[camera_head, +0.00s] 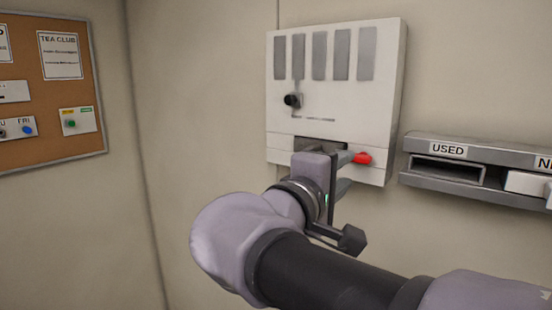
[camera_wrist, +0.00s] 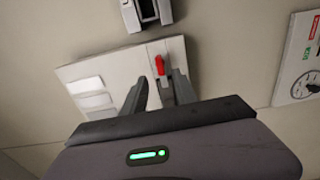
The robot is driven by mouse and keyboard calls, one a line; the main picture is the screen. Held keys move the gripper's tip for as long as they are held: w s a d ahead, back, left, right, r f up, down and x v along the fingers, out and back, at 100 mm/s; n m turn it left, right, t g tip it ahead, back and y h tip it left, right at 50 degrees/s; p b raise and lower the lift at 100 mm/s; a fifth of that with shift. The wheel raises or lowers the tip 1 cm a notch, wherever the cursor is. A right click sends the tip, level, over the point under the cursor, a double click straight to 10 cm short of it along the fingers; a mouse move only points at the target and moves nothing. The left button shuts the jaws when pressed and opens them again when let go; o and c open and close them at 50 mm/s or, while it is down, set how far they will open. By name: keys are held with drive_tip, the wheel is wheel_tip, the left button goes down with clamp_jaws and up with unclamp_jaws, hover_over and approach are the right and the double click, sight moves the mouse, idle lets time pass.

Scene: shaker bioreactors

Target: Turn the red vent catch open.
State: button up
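The red vent catch (camera_head: 362,158) is on the lower right of a white wall panel (camera_head: 390,100). It also shows in the wrist view (camera_wrist: 159,65), where it points up and stands close to the tip of the right finger. My gripper (camera_head: 349,172) is in front of the panel's lower edge, with its upper finger beside the catch. In the wrist view my gripper (camera_wrist: 156,82) has its two fingers apart with nothing held between them. Whether a finger touches the catch cannot be told. Part of the panel's lower edge is hidden by my wrist.
The panel has several grey slats (camera_head: 319,55) and a black knob (camera_head: 292,100). A grey shelf labelled USED (camera_head: 448,150) juts from the wall to the right. A corkboard (camera_head: 45,90) hangs at the left. A gauge plate (camera_wrist: 305,85) shows at the right of the wrist view.

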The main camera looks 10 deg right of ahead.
sight(358, 161)
drive_tip(key=x, duration=0.7)
drive_tip(key=shift+w+d, duration=0.25)
drive_tip(key=shift+d, duration=0.05)
clamp_jaws()
